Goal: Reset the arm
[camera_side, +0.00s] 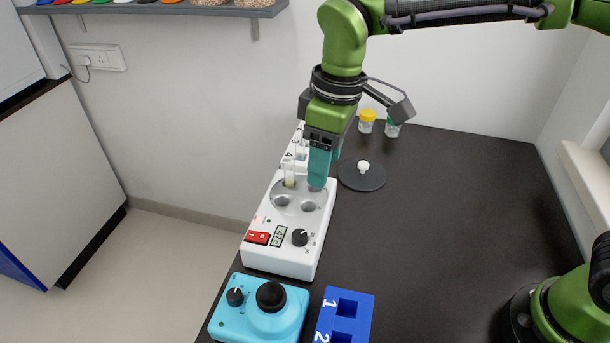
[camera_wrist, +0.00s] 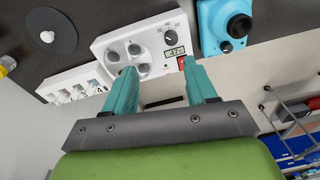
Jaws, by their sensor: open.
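My gripper (camera_side: 320,168) points down over the back of the white heating device (camera_side: 284,258), near its round wells. In the wrist view its two teal fingers (camera_wrist: 163,88) stand apart with nothing between them, and the white device (camera_wrist: 104,44) lies beyond the fingertips. A tube (camera_side: 289,172) with pale yellowish content stands upright in the device's back left well, beside the fingers. The other wells that I can see look empty; the fingers partly hide the back right one. The red switch (camera_side: 257,238), the small display (camera_side: 279,237) and a black knob (camera_side: 300,237) are on the device's front.
A cyan device (camera_side: 290,320) with a black round top and a blue numbered block (camera_side: 362,308) stand in front. A dark round lid (camera_side: 362,182) with a white knob lies right of the gripper. The table's right side is clear.

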